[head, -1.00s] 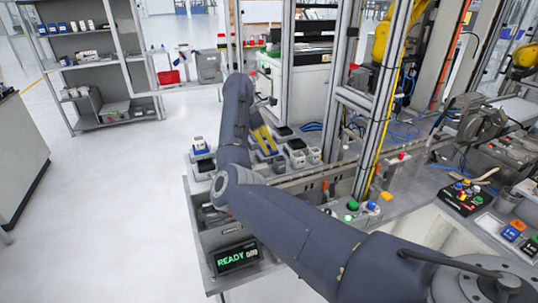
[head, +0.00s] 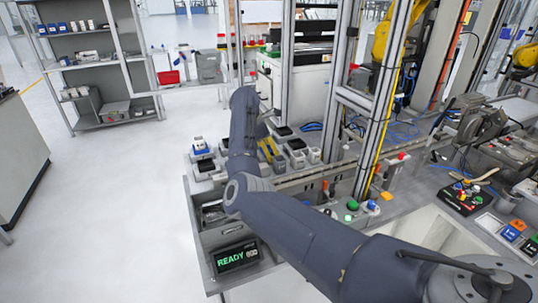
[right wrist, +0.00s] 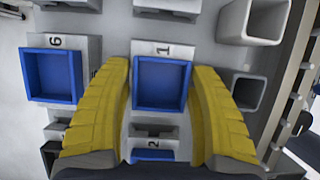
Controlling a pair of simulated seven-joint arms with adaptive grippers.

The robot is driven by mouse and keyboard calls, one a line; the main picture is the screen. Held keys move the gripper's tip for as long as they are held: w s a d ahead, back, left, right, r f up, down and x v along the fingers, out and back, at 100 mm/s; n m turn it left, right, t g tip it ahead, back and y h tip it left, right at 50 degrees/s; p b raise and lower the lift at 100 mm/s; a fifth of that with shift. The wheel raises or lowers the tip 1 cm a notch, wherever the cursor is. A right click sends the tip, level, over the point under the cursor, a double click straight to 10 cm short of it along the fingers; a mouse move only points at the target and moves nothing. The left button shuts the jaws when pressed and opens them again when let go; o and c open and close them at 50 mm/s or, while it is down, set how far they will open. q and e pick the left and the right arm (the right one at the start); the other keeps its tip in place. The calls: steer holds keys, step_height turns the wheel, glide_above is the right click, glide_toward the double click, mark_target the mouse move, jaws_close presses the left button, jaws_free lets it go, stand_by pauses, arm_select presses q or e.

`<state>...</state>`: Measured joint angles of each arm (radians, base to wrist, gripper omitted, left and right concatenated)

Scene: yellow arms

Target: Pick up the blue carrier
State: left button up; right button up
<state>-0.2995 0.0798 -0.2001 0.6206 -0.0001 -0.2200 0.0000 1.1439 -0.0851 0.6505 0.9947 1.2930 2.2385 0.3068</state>
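In the right wrist view a square, open-topped blue carrier (right wrist: 162,84) sits at the slot marked 1. My right gripper (right wrist: 161,95) is open, with one yellow finger to each side of this carrier. I cannot tell whether the fingers touch it. A second blue carrier (right wrist: 52,76) sits at the slot marked 6 on the left. Part of another blue piece (right wrist: 152,155) shows below the label 2. In the head view the yellow fingers of my right gripper (head: 267,147) show partly behind my arm. My left gripper is not in view.
Grey open square holders (right wrist: 258,22) stand right of the carrier in the wrist view. In the head view a white and blue item (head: 200,146) stands left of my arm. A metal frame post (head: 383,100) rises to the right. A READY display (head: 236,256) is at the bench front.

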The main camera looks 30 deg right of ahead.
steer(key=c, duration=0.7)
steer(key=shift+o, duration=0.2)
steer(key=shift+r, duration=0.15)
